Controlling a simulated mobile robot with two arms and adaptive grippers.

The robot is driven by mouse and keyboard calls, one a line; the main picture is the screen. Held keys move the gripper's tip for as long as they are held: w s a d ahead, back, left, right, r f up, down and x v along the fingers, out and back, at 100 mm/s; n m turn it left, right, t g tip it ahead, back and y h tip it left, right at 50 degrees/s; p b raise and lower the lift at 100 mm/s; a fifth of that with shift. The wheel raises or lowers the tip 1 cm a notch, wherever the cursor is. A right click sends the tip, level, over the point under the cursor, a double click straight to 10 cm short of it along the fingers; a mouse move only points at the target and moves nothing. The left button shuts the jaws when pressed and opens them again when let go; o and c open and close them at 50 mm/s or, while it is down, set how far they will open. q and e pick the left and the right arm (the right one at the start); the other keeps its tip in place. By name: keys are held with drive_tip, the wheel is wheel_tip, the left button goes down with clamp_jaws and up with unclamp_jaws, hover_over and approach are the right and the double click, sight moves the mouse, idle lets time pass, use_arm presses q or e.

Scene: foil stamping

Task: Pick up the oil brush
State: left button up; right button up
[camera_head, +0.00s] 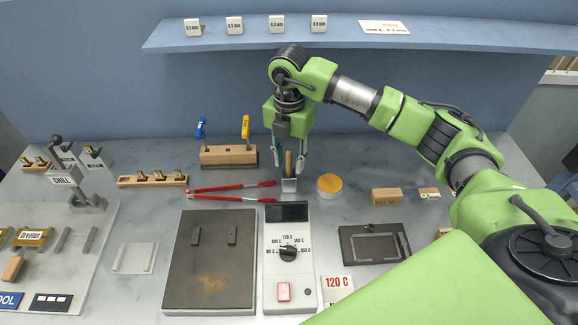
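A small brush with a brown wooden handle (289,162) stands upright in the middle of the table, its lower end at a small grey metal piece (289,185). I take this as the oil brush; no label on it is readable. My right gripper (290,168) points down over it from above. Its two fingers are on either side of the handle, with a visible gap, so it looks open around the brush and not closed on it. My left gripper is not in view.
Red tongs (230,188) lie just left of the brush. A wooden stand (228,154) with blue- and yellow-handled tools is behind left. A round orange-topped tin (329,184) is close on the right. A control unit with dial (290,280) and dark plate (210,275) are in front.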

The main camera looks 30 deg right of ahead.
clamp_jaws()
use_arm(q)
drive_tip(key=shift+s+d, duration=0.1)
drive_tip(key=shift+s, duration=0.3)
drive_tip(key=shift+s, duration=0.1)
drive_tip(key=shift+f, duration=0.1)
use_arm(e)
drive_tip(key=shift+r, duration=0.1)
drive_tip(key=shift+r+b, duration=0.4)
drive_tip(key=shift+r, duration=0.25)
wheel_tip(320, 180, up, 5)
drive_tip(key=shift+r+b, duration=0.2)
drive_tip(key=shift+b, duration=0.75)
use_arm(q)
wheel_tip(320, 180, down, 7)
drive_tip(key=b, duration=0.4)
drive_tip(key=shift+b, duration=0.3)
use_arm(e)
drive_tip(key=w+a, duration=0.2)
drive_tip(key=a, duration=0.6)
drive_tip(key=w+a, duration=0.3)
drive_tip(key=a, duration=0.6)
drive_tip(key=shift+a, duration=0.2)
